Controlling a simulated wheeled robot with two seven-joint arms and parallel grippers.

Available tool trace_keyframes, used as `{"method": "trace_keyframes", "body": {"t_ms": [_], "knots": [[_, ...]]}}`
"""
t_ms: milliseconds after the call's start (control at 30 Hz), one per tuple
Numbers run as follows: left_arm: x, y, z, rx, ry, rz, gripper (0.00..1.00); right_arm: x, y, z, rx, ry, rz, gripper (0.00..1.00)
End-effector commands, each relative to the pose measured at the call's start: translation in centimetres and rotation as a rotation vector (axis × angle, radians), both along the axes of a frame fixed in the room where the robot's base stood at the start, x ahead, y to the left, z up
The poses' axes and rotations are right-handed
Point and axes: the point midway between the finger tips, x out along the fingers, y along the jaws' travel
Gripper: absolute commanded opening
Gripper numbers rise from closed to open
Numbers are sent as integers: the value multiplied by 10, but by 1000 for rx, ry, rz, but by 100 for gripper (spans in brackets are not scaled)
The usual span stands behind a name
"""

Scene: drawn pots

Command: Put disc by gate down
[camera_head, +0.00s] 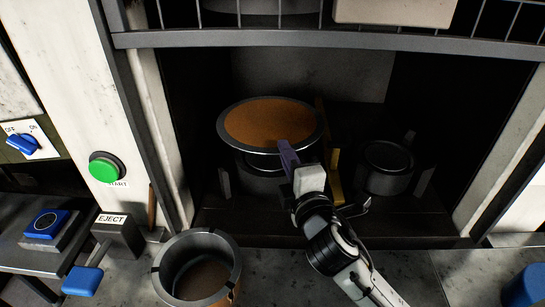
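The disc (262,121), orange-brown with a grey rim, lies nearly level inside the dark recess, over a dark round base (262,171). Whether it touches that base is hard to tell. My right gripper (287,151) has purple fingers and reaches in from the lower right. Its fingers overlap the near rim of the disc and look shut on it; the lower finger is hidden. The barred gate (330,41) is raised across the top of the recess. My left gripper is not in view.
A dark round pot (388,165) stands right of the disc, and a yellow upright bar (334,178) stands between them. An open grey cylinder (230,250) stands in front, lower left. A green START button (104,168) and an EJECT lever (84,280) are at left.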

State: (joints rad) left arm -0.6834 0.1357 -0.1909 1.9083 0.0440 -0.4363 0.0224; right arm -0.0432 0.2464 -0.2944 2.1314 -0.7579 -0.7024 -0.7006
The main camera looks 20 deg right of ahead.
Motion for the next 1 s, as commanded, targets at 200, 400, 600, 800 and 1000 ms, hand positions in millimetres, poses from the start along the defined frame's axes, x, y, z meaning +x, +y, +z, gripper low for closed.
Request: {"method": "trace_keyframes", "body": {"t_ms": [200, 400, 600, 800, 1000], "knots": [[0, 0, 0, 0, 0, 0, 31, 1, 0, -39, 2, 6, -3, 0], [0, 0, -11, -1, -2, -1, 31, 1, 0, -61, 1, -1, 1, 0], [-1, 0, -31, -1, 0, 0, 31, 1, 0, -85, 0, 0, 0, 0], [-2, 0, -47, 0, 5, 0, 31, 1, 0, -98, 0, -1, 1, 0], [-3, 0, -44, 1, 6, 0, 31, 1, 0, -96, 1, -1, 1, 0]]}}
